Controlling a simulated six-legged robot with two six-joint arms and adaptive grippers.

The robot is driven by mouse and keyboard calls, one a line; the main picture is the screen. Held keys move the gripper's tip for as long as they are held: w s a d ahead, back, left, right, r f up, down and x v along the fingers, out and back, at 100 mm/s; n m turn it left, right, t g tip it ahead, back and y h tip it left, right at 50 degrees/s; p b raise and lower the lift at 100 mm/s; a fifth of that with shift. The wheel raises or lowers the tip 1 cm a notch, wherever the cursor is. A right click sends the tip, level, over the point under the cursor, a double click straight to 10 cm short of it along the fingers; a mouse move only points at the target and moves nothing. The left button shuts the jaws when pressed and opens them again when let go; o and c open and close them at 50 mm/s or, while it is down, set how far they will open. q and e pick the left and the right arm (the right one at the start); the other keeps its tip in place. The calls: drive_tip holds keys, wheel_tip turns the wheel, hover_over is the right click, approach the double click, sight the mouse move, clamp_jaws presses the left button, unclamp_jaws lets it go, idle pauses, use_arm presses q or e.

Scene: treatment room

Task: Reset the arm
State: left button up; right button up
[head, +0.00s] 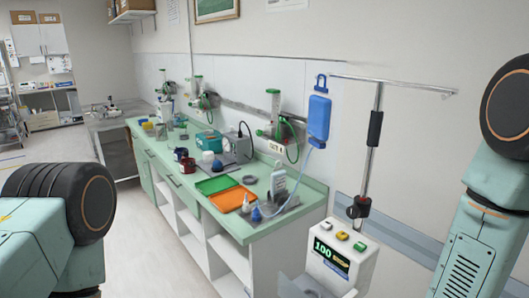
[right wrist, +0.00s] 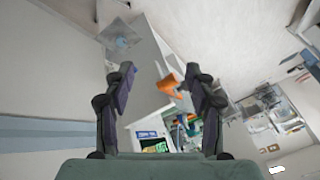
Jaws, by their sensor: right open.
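In the right wrist view my right gripper (right wrist: 162,88) is open, its two dark fingers spread apart with nothing between them that touches them. In the head view a mint-green arm link of mine shows at the right edge, and another with a dark wheel-like joint shows at the left edge. Neither gripper shows in the head view. The task names no object.
A green-topped counter (head: 246,229) runs along the wall with orange (head: 231,199) and green (head: 215,185) trays. A pole (head: 372,150) with a blue bag (head: 319,118) stands by a device reading 100 (head: 342,262). The floor (head: 150,235) left of the counter is clear.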

drive_tip(key=s+d+f+g+h, duration=0.25)
drive_tip(key=s+f, duration=0.25)
drive_tip(key=s, duration=0.7)
drive_tip(key=s+d+f+g+h, duration=0.1)
drive_tip(key=s+d+f+g, duration=0.2)
drive_tip(key=s, duration=0.8)
wheel_tip(320, 180, down, 24)
drive_tip(key=b, duration=2.2)
drive_tip(key=shift+w+a+r+m+t, duration=0.25)
drive_tip(key=shift+w+m+t, duration=0.1)
drive_tip(key=shift+t, duration=0.1)
